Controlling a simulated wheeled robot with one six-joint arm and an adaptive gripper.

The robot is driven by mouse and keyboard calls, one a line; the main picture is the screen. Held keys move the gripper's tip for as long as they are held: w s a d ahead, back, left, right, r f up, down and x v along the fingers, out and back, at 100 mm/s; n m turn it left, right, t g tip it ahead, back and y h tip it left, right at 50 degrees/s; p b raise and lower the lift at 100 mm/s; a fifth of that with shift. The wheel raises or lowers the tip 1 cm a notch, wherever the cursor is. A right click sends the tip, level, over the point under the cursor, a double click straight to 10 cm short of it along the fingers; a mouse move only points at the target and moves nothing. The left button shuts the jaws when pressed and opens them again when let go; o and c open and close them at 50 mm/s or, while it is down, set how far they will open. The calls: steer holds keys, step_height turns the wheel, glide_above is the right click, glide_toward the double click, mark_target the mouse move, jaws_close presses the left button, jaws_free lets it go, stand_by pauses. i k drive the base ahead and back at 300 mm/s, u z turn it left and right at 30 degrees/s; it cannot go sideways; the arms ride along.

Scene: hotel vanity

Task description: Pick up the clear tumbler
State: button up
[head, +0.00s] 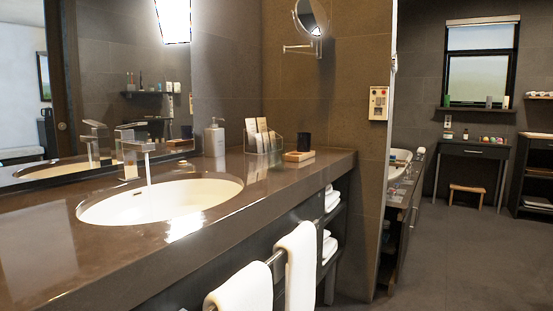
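I cannot make out a clear tumbler for certain in the head view. On the vanity counter (215,222), a clear, straight-sided holder (276,144) with upright cards or packets stands toward the back right. To its right, a small dark cup-like object (304,142) stands at the back of a wooden tray (297,156). My gripper is not in view.
A white sink (150,205) with running tap (132,150) fills the counter's left part. A pump bottle (215,138) stands behind it. Towels (300,265) hang from the front rail. Open floor (450,255) lies right; a far table (470,150) carries small items.

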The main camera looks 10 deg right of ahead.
mark_target(276, 151)
steer(key=z, duration=1.65)
steer(key=i, duration=1.85)
steer(key=u, duration=3.2)
